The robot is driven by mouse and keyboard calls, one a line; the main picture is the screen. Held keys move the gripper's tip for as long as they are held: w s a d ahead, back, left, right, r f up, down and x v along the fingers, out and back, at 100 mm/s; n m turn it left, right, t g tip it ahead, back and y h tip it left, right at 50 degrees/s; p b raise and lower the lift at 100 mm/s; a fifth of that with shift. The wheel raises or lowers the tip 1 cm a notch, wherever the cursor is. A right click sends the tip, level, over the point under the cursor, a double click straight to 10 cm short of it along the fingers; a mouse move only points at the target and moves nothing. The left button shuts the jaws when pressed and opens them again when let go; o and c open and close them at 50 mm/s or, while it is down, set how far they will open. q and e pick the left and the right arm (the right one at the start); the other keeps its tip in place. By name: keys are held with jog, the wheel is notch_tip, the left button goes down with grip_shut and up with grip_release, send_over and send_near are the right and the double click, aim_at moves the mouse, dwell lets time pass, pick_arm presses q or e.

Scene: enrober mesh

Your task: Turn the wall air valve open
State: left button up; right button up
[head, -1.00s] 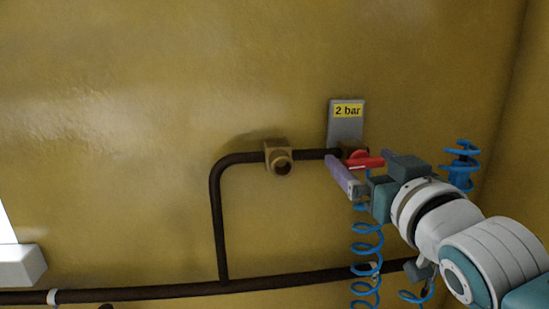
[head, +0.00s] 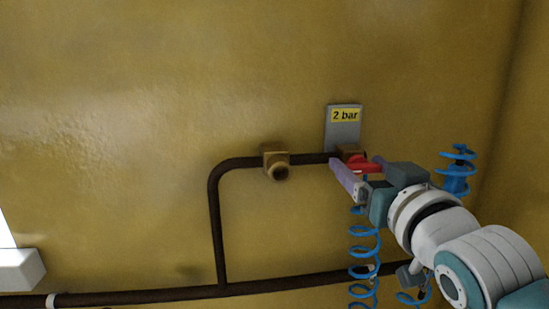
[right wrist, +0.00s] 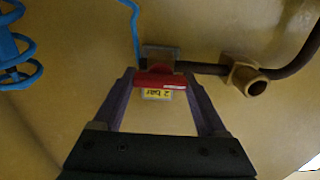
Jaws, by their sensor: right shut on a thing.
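The wall air valve has a brass body (head: 350,151) on a dark pipe, below a grey plate with a yellow "2 bar" label (head: 345,115). Its red handle (head: 367,165) sticks out to the right in the head view. My right gripper (head: 357,163) is at the valve, shut on the red handle. In the right wrist view the red handle (right wrist: 160,80) lies crosswise between the two purple fingers, with the label (right wrist: 158,94) behind it. The fingers hide part of the valve in the head view. My left gripper is not in view.
The dark pipe (head: 215,215) bends down from the valve line to a lower pipe (head: 150,298) along the wall. A brass fitting (head: 276,162) sits left of the valve. Blue coiled hoses (head: 364,255) hang below and another coil (head: 457,170) is at right.

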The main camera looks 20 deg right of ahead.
jog(key=o, duration=1.3)
jog(key=v, duration=1)
